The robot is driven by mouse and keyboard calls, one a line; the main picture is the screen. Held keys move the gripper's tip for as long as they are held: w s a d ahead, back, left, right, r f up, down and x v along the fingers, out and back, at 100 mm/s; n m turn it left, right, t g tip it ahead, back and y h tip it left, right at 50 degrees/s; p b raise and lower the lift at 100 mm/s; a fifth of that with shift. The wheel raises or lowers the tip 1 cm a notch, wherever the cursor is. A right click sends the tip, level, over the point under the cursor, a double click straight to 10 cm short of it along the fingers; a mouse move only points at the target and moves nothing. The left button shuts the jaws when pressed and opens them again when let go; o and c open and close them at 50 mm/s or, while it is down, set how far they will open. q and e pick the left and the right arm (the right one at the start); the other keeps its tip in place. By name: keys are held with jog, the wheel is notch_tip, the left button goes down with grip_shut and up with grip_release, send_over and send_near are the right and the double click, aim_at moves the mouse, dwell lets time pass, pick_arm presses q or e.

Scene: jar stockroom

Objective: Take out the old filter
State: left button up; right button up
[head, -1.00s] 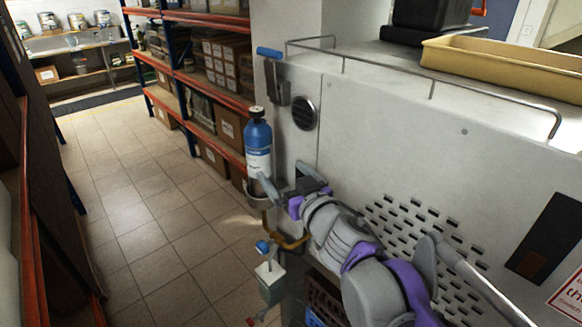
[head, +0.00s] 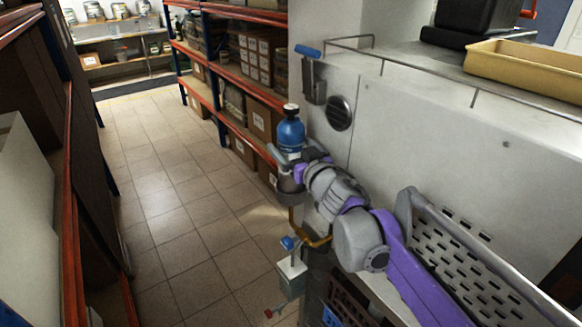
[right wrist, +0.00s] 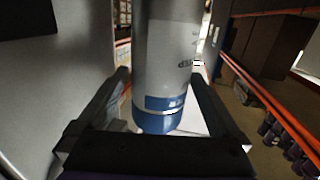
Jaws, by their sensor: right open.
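The filter, a blue cylinder (head: 291,132) with a black and white top, stands upright at the side of the grey-white machine. Its lower part is hidden by my right gripper (head: 287,158) in the head view. The jaws are open, with a finger on each side of the cylinder. In the right wrist view, its pale label and blue band (right wrist: 160,118) show between the open fingers (right wrist: 160,100). I cannot tell whether either finger touches it. My left gripper is not in view.
A blue-handled lever (head: 308,51) and a round vent (head: 340,113) are on the machine above. A brass pipe (head: 312,237), a blue-knobbed valve (head: 288,243) and a grey container (head: 291,277) hang below. Shelves (head: 240,80) stand behind; the tiled aisle (head: 180,200) is clear.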

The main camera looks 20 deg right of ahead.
jog(key=shift+w, duration=0.4)
jog(key=shift+s, duration=0.1)
jog(key=shift+c, duration=0.3)
grip_shut()
